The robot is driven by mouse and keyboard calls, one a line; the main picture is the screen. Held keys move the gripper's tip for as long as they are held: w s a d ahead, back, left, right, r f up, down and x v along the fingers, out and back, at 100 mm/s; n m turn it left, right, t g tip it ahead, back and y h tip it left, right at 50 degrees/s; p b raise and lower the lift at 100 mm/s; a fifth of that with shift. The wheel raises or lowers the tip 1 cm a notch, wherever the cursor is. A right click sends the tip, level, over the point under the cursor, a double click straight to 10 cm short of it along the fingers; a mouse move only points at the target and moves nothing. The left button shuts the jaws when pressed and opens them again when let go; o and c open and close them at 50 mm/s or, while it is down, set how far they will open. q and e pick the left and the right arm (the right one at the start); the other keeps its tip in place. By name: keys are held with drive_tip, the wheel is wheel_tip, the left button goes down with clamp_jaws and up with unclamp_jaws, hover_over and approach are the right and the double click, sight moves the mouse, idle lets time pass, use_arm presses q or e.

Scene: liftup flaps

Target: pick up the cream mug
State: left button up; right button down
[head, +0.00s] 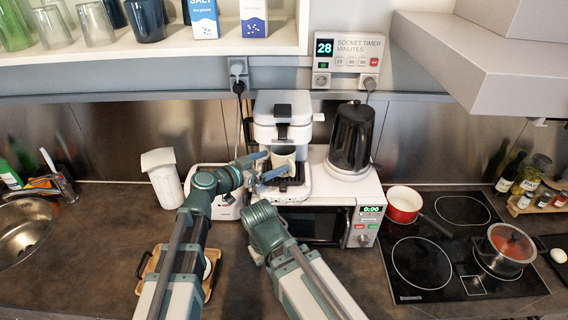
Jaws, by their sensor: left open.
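The cream mug (284,156) stands upright on the drip tray of the white coffee machine (282,110), under its spout. My left gripper (268,166) is in front of the mug, at its left side. Its two fingers are spread, one towards the back left and one low in front of the mug. I cannot tell whether a finger touches the mug. The lower part of the mug is partly hidden by the near finger. My right arm comes up beside the left one, but its gripper does not show.
The coffee machine stands on a microwave (326,228), with a black kettle (351,138) to its right. A red pot (403,204) and a lidded pan (504,250) are at the hob (420,262). A wooden tray (147,283) lies under my left arm. A shelf (200,48) hangs above.

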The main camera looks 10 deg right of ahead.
sight(274, 161)
use_arm(q)
drive_tip(key=shift+d, duration=0.1)
drive_tip(key=x, duration=0.1)
drive_tip(key=b+x, duration=0.1)
drive_tip(key=x, duration=0.2)
drive_tip(key=shift+w+f, duration=0.2)
drive_tip(key=shift+f, duration=0.1)
drive_tip(key=shift+w+d, duration=0.2)
drive_tip(key=shift+d, duration=0.2)
drive_tip(key=shift+c, duration=0.4)
drive_tip(key=c, duration=1.4)
drive_tip(key=shift+r+p, duration=0.5)
drive_tip(key=shift+r, duration=0.2)
drive_tip(key=shift+s+a+r, duration=0.1)
drive_tip(key=shift+a+r, duration=0.05)
drive_tip(key=f+v, duration=0.3)
drive_tip(key=v, duration=1.4)
drive_tip(key=shift+s+a+f, duration=0.2)
drive_tip(key=shift+a+f, duration=0.1)
drive_tip(key=shift+a, duration=0.2)
